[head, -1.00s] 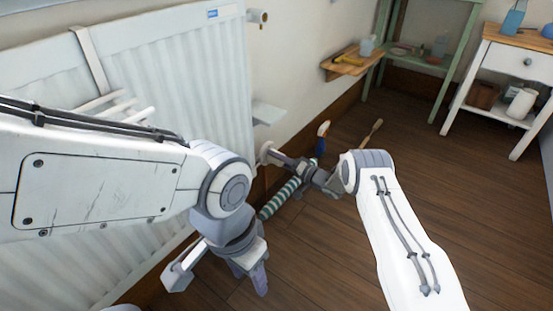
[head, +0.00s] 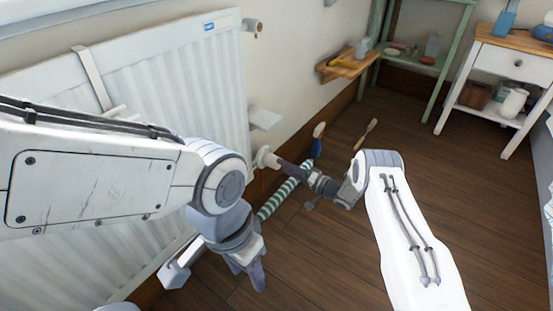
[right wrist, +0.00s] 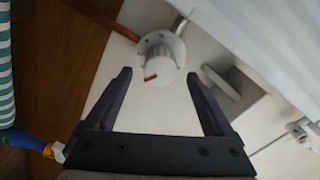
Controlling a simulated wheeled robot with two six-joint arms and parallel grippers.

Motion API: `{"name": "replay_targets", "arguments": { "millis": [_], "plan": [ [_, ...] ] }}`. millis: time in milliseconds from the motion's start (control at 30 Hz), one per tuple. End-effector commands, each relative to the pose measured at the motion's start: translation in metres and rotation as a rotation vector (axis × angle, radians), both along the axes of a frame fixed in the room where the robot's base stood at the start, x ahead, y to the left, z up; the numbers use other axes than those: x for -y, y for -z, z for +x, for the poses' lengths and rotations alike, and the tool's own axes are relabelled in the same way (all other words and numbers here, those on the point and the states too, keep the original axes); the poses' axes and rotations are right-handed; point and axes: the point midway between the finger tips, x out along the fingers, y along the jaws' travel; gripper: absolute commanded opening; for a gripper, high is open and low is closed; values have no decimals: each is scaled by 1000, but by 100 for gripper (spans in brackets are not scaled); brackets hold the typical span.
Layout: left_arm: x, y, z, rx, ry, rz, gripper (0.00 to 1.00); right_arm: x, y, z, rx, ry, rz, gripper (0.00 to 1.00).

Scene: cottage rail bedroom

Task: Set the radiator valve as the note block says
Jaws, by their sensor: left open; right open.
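The radiator valve is a round white knob (right wrist: 160,58) on the wall side of the radiator (head: 190,85); a red mark shows at its lower-left rim in the right wrist view. In the head view the valve (head: 263,156) is small and partly covered by my gripper. My right gripper (right wrist: 159,75) is open, its dark fingers on either side of the knob in the picture; I cannot tell whether they touch it. My left gripper (head: 250,274) is open and empty, low in front of the radiator. I cannot make out the note block.
A small white wall ledge (head: 265,117) is just above the valve. A green-striped roll (head: 277,200), a blue brush (head: 318,140) and a wooden-handled tool (head: 366,133) lie on the floor. A wooden wall shelf (head: 338,70) is beyond.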

Motion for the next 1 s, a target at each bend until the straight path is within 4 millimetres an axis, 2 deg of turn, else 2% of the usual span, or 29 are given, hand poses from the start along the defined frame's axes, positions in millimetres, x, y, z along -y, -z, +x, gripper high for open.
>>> {"name": "replay_targets", "arguments": {
  "millis": [33, 100, 300, 867, 1000],
  "plan": [
    [0, -10, 0, 0, 0, 0, 50, 10, -4, -6, -3, 3, 0, 88],
    [0, -16, 0, 0, 0, 0, 50, 19, -3, -13, -3, 3, 0, 88],
    [0, -22, 0, 0, 0, 0, 50, 36, -1, -25, 0, 1, 0, 88],
    [0, -22, 0, 0, 0, 0, 50, 38, 0, -27, 2, 2, -3, 88],
    [0, -22, 0, 0, 0, 0, 50, 44, -15, -11, 20, 56, -79, 88]
  ]
}}
